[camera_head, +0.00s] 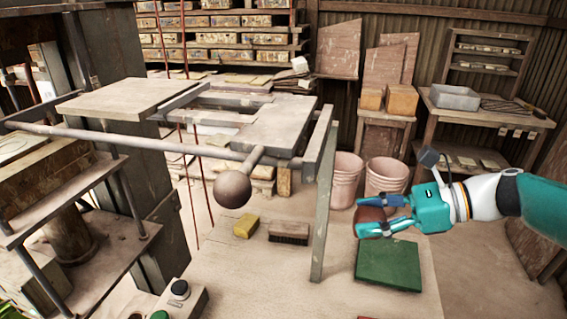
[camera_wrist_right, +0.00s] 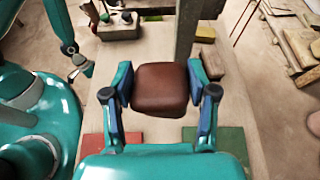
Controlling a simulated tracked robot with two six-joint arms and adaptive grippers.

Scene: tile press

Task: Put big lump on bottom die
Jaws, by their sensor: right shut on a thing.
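The big lump (camera_wrist_right: 160,88) is a reddish-brown, rounded block of clay. My right gripper (camera_wrist_right: 162,90) is shut on it, with one blue-padded finger on each side. In the head view the lump (camera_head: 370,221) is partly hidden by the fingers of my right gripper (camera_head: 378,215), above the green mat (camera_head: 390,262). The press (camera_head: 40,175) stands at the left, apart from the lump. I cannot clearly make out the bottom die.
A yellow sponge (camera_head: 246,226) and a brush (camera_head: 289,233) lie on the bench. A button box (camera_head: 180,300) sits near the front. Pink buckets (camera_head: 386,178) stand behind.

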